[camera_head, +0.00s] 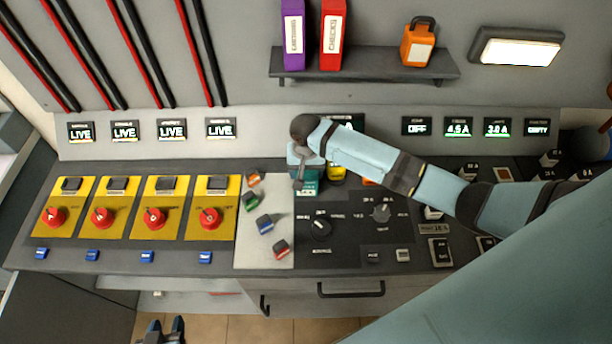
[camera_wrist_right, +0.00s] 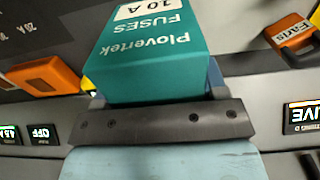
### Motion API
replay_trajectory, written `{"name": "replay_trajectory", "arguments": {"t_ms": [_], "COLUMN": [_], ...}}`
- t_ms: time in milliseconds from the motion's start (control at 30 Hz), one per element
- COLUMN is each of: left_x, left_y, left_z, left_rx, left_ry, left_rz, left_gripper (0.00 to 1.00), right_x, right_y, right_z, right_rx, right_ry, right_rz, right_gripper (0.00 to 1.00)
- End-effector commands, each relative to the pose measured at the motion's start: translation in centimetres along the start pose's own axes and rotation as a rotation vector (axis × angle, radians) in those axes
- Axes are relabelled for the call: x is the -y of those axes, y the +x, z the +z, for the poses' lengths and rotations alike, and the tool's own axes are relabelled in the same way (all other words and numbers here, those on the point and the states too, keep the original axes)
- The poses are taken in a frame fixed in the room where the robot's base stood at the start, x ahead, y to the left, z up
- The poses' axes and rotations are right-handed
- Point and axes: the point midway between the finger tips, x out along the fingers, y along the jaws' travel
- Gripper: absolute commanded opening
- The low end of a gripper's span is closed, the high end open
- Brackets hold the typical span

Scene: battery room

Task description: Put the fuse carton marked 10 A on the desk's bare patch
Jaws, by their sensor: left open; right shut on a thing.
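The teal fuse carton (camera_wrist_right: 150,55) is marked "Plovertek FUSES 10 A" in the right wrist view. My right gripper (camera_head: 304,172) is shut on it. In the head view the carton (camera_head: 307,188) shows just below the gripper, at the back of the desk by the pale patch's upper right; whether it touches the desk I cannot tell. The pale grey patch (camera_head: 250,255) of the desk has several small coloured pieces on its right and upper parts; its lower left is bare. My left gripper (camera_head: 164,330) is open and empty at the bottom, in front of the desk.
Yellow switch panels with red knobs (camera_head: 56,216) lie left of the patch. A dark panel with black knobs (camera_head: 321,228) lies right. Small blue (camera_head: 265,222) and red (camera_head: 281,249) pieces lie on the patch. A yellow box (camera_head: 337,175) stands beside the carton. A shelf (camera_head: 375,78) hangs above.

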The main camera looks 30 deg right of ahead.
Motion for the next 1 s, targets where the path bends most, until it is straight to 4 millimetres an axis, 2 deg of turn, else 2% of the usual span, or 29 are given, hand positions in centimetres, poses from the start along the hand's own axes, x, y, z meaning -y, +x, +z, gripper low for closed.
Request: {"name": "replay_trajectory", "arguments": {"t_ms": [233,400,633,667,733,767,1000], "left_x": [0.2,0.2,0.2,0.1,0.1,0.1,0.0], "left_y": [-0.1,0.0,-0.2,-0.2,-0.2,-0.3,-0.3], "left_z": [0.0,0.7,0.8,0.8,0.7,0.6,0.3], "left_rx": [0.006,0.019,0.021,0.02,0.018,0.017,0.012], "left_ry": [-0.009,-0.011,-0.012,-0.012,-0.012,-0.012,-0.012], "left_rz": [-0.004,-0.006,-0.005,-0.005,-0.005,-0.005,-0.003], "left_gripper": [0.43,0.43,0.43,0.43,0.43,0.43,0.43], "right_x": [0.1,0.0,0.0,0.0,0.0,0.0,0.0], "right_y": [3.0,3.3,3.6,3.7,3.7,3.7,3.6], "right_z": [0.0,0.0,0.0,0.0,0.0,0.0,0.0], "right_rx": [0.0,-0.001,0.0,0.001,0.001,0.001,0.0], "right_ry": [0.0,-0.001,0.0,-0.001,-0.001,-0.001,0.0], "right_rz": [-0.001,-0.001,-0.001,0.0,0.0,0.0,0.0], "right_gripper": [0.26,0.26,0.26,0.73,0.89,0.91,0.91]}}
